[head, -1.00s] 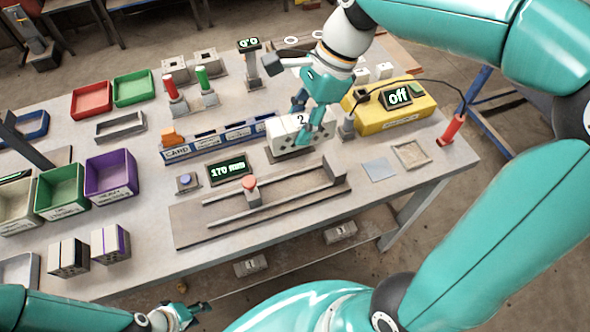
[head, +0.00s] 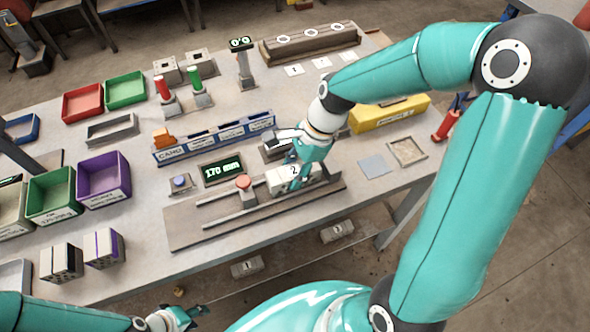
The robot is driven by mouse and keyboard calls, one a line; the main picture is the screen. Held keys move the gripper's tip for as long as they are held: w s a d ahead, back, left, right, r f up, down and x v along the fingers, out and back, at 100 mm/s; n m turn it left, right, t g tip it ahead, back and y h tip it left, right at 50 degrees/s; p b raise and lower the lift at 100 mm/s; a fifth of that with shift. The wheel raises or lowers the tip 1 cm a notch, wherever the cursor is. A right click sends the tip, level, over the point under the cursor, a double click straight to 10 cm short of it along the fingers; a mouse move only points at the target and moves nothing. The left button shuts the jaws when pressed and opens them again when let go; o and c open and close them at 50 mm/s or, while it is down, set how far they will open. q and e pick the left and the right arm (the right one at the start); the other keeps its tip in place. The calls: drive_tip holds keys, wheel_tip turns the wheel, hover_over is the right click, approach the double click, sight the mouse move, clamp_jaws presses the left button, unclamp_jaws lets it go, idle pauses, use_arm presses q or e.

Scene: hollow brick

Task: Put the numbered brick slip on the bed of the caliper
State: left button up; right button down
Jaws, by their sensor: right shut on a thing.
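The white brick slip with a black 2 (head: 279,181) is in my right gripper (head: 296,179), which is shut on it. The slip is over the right half of the caliper bed (head: 215,235), between the red-knobbed slider (head: 244,188) and the right end stop. I cannot tell whether it touches the bed. My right fingers hide part of the slip and of the end stop. The caliper display (head: 222,170) reads 170 mm. My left gripper (head: 192,314) is low at the bottom left, away from the table's things; its opening is too small to tell.
A card rack (head: 215,137) stands behind the display. The yellow box (head: 385,116) is partly behind my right arm. Purple (head: 104,179) and green (head: 50,195) bins and striped blocks (head: 103,249) stand at left. A blue-grey pad (head: 374,167) lies right of the caliper.

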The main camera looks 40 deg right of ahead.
drive_tip(key=shift+f, duration=0.15)
drive_tip(key=c, duration=0.7)
unclamp_jaws()
drive_tip(key=shift+o, duration=0.2)
drive_tip(key=v, duration=1.2)
drive_tip(key=shift+s, duration=0.1)
